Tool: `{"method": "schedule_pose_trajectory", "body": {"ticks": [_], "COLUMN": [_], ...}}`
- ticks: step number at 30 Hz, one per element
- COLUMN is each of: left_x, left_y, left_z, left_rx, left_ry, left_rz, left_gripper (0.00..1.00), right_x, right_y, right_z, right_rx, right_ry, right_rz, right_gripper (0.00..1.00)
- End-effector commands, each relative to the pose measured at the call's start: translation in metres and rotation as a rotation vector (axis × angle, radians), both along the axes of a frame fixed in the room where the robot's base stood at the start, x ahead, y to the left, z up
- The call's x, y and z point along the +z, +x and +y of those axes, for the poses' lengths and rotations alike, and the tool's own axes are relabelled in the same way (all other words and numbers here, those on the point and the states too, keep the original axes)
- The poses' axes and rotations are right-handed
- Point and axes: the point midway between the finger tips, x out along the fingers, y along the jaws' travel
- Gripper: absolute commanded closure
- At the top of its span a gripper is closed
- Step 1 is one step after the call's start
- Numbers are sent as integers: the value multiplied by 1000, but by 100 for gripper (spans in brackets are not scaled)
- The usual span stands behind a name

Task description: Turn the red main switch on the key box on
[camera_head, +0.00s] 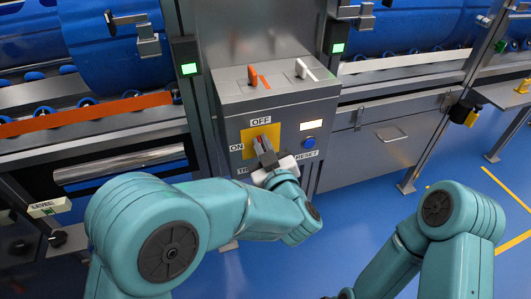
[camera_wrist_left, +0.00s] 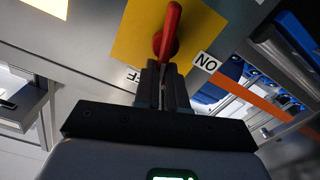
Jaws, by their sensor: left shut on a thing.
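The grey key box (camera_head: 226,113) stands at the centre of the head view. Its front has a yellow plate (camera_head: 248,142) with an OFF label (camera_head: 261,121) above and an ON label (camera_head: 236,147) to the left. The red main switch (camera_wrist_left: 168,32) shows on the yellow plate in the wrist view. My left gripper (camera_head: 266,150) is at the switch, and its fingers (camera_wrist_left: 161,72) are shut on the red handle's near end. The fingers hide part of the handle and of the OFF label (camera_wrist_left: 132,75). I cannot tell the handle's exact setting. My right gripper is out of view.
A blue button (camera_head: 308,142) and a white lit panel (camera_head: 311,126) are right of the yellow plate. Orange (camera_head: 253,75) and white (camera_head: 301,68) levers stand on the box's top. Conveyors with blue tubs (camera_head: 110,45) flank it. Blue floor is open at right.

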Motion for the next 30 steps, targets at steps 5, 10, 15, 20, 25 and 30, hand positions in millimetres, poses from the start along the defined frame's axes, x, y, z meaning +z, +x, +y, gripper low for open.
{"method": "schedule_pose_trajectory", "body": {"ticks": [5, 10, 15, 20, 25, 30], "left_x": [-7, -10, -13, -16, -20, -23], "left_y": [-1, -2, -3, -4, -5, -5], "left_z": [5, 9, 13, 16, 18, 20], "left_rx": [1, 2, 1, 2, 1, 0], "left_ry": [-165, -319, -474, -618, -771, -913], "left_rz": [-60, -109, -160, -208, -258, -304], "left_gripper": [100, 100, 100, 100, 100, 100], "right_x": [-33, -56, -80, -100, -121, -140], "right_y": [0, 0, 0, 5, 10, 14], "right_z": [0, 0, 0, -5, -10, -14], "right_rx": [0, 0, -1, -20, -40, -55], "right_ry": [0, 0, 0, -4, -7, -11], "right_rz": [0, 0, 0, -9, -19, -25], "right_gripper": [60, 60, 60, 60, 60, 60]}}
